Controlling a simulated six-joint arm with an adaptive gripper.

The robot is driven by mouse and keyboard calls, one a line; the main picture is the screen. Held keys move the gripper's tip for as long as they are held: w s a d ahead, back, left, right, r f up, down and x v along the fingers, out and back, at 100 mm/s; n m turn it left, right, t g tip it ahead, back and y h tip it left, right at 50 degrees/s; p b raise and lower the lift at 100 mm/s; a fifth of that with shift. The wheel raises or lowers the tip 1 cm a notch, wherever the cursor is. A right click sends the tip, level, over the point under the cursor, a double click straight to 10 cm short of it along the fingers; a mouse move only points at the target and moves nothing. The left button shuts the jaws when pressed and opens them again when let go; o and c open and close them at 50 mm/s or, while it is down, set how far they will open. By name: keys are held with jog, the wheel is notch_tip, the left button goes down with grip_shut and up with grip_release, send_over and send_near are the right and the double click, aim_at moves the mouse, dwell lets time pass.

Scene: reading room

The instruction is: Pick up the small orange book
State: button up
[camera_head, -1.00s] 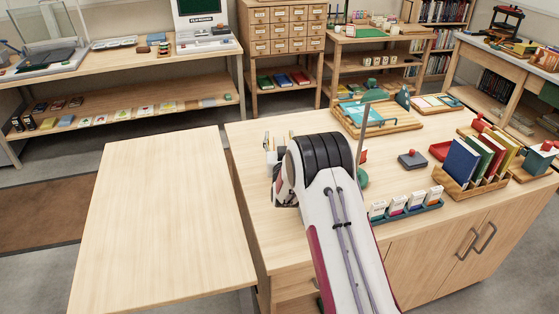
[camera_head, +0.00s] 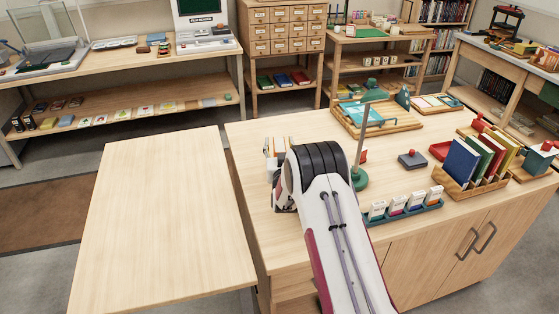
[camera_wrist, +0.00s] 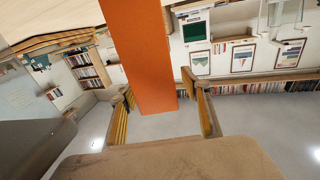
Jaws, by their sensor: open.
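The small orange book (camera_wrist: 145,55) shows in the wrist view as a long orange block coming in from the top edge. Its lower end lies in the gap between the fingers of my gripper (camera_wrist: 158,84). The fingers are open, with a visible gap between the book and the right finger; contact on the left side is hard to tell. In the head view my arm hides most of my gripper and I cannot clearly make out the book.
The gripper end is over the left part of the cabinet top (camera_head: 258,204). A green-based stand with a rod (camera_head: 358,180), a teal rack of small boxes (camera_head: 405,213) and a wooden book holder (camera_head: 462,186) stand to the right. The pale table (camera_head: 165,220) at left is bare.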

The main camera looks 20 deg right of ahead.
jog(key=shift+x, duration=2.15)
jog(key=shift+c, duration=0.3)
grip_shut()
jog(key=shift+r, duration=0.15)
notch_tip(320, 180, up, 10)
